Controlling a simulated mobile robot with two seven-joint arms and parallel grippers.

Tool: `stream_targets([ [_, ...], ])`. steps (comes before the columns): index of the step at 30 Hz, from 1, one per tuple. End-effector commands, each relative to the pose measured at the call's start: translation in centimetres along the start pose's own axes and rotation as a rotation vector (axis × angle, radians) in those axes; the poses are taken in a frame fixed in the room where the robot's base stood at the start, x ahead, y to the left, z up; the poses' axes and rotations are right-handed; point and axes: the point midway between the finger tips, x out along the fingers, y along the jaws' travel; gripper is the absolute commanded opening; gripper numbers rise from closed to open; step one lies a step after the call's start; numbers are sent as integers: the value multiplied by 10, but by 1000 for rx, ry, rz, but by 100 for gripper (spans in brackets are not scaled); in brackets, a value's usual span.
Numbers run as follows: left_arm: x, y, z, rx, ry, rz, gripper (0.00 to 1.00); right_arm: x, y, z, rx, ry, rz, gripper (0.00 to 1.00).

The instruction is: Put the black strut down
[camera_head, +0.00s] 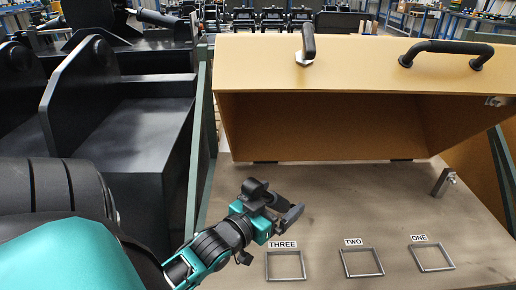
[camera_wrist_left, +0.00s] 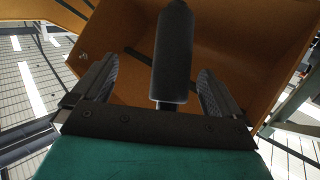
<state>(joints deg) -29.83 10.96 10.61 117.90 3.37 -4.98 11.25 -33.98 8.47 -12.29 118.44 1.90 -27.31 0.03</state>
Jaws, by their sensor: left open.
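My left gripper (camera_head: 286,212) is low over the grey-brown board, just behind the THREE label. In the left wrist view its two fingers (camera_wrist_left: 160,85) are spread wide. A black cylinder with a thinner rod at its lower end, which looks like the black strut (camera_wrist_left: 173,50), shows between the fingers, with a gap on both sides. In the head view a dark shape at the gripper may be the same strut, but I cannot tell it clearly from the fingers. Whether it touches the board is not clear. My right gripper is not in view.
Square metal frames labelled THREE (camera_head: 270,279), TWO (camera_head: 345,268) and ONE (camera_head: 417,259) lie on the board (camera_head: 340,205). An open orange box-like cover (camera_head: 350,65) with black handles stands behind. A metal bracket (camera_head: 441,184) is at right. Dark machinery (camera_head: 135,125) rises at left.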

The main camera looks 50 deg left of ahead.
Motion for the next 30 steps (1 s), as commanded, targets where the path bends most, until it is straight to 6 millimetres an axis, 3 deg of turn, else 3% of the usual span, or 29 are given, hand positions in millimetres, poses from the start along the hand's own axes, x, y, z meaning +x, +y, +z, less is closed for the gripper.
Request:
stream_targets([
  [12, -76, 0, -2, 0, -4, -2, 100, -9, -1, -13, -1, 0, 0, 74],
  [18, -105, 0, -1, 0, -1, -1, 100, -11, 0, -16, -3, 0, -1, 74],
  [24, -119, 0, -1, 0, 2, 0, 100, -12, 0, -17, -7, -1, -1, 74],
  [30, -120, 0, -2, 0, 4, 0, 100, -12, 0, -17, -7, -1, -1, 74],
])
